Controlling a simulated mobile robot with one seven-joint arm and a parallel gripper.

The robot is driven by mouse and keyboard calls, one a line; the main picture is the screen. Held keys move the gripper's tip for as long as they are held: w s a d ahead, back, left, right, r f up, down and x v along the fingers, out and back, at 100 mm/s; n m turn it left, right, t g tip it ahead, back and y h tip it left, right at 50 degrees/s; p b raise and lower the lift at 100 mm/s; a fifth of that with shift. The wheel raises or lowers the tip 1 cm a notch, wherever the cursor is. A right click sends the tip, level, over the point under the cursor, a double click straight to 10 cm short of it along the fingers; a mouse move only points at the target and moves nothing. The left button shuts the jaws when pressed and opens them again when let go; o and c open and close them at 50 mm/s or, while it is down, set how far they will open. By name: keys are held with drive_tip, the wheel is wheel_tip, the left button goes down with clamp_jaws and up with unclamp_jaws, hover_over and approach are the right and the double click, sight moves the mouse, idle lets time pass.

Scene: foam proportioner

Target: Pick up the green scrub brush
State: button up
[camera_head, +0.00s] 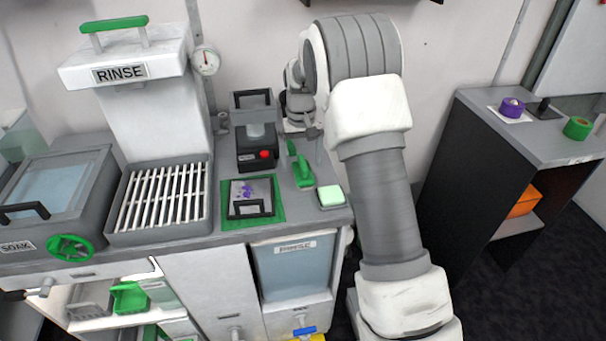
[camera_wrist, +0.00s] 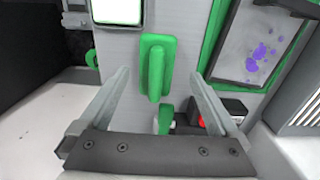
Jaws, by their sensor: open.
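The green scrub brush (camera_head: 303,172) lies on the grey counter, between the green-framed tray and the pale green pad. In the wrist view the brush (camera_wrist: 156,62) shows as a green block with a raised handle. My gripper (camera_wrist: 160,78) is open, with one finger on each side of the brush in the picture. No contact shows, and nothing is between the fingers that I can see held. In the head view my arm hides part of the gripper. A smaller green piece (camera_wrist: 165,116) shows nearer the gripper's base.
A black box with a red button (camera_head: 257,150) and a green-framed tray (camera_head: 253,204) stand left of the brush. A pale green pad (camera_head: 331,195) lies at the counter's right end. The rinse station (camera_head: 125,72) is farther left; a dark shelf unit (camera_head: 465,180) stands right.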

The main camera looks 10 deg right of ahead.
sight(306, 180)
drive_tip(key=f, duration=0.4)
drive_tip(key=shift+d+f, duration=0.15)
drive_tip(key=shift+d, duration=0.1)
drive_tip(key=c, duration=1.5)
drive_tip(key=shift+w, duration=0.1)
drive_tip(key=shift+r, duration=0.65)
drive_tip(key=s, duration=0.4)
wheel_tip(306, 180, up, 14)
drive_tip(key=shift+f+p, duration=0.1)
drive_tip(key=shift+p, duration=0.6)
